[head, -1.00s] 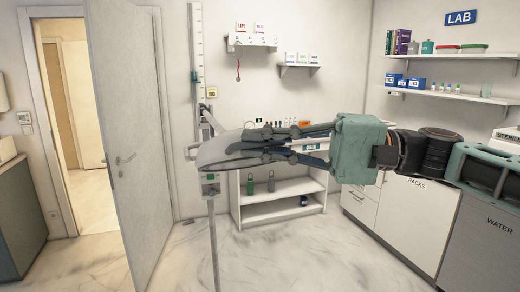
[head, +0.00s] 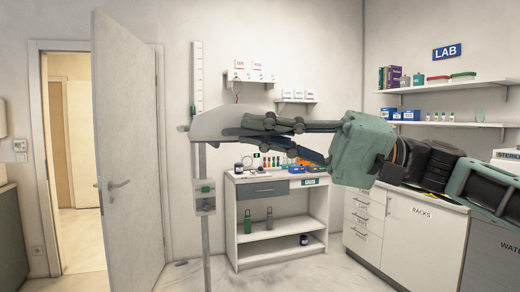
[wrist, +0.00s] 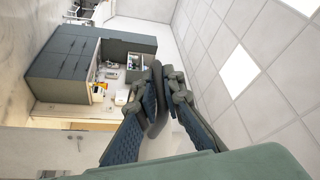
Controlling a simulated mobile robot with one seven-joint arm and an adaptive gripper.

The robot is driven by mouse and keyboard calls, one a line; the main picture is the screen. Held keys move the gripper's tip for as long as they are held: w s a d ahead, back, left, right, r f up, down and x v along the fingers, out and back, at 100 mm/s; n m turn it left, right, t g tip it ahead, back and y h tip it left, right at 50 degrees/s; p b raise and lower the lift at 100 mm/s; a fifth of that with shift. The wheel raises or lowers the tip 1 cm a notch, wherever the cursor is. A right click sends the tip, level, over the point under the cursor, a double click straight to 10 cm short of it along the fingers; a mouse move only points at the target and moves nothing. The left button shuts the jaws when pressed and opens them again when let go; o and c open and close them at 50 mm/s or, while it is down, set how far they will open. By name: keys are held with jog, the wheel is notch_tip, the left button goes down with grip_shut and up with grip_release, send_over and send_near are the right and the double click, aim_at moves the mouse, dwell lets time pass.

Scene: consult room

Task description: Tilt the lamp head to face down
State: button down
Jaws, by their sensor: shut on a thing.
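The lamp head (head: 212,124) is a pale grey dome on a thin upright pole (head: 206,245). In the head view its rounded side is up and its straight lower edge lies near level. My gripper (head: 246,128) reaches in from the right, with its dark fingers shut on the right part of the lamp head, overlapping it. In the wrist view the fingertips (wrist: 158,82) pinch a curved grey edge of the lamp head (wrist: 157,122). The exact contact is partly hidden by the fingers. A small box with a green button (head: 205,188) sits on the pole.
An open door (head: 128,150) stands left of the lamp. A white desk (head: 240,228) with shelves and bottles is behind it. A white cabinet (head: 415,240) and wall shelves (head: 440,85) with boxes are at the right. Open floor lies around the pole.

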jog(key=shift+f+n+b, duration=0.45)
jog(key=shift+n+b, duration=0.05)
jog(key=shift+b, duration=0.4)
jog(key=c, duration=2)
grip_release()
jog(key=shift+c, duration=0.2)
jog(key=v, duration=1.2)
jog(key=shift+f, duration=0.15)
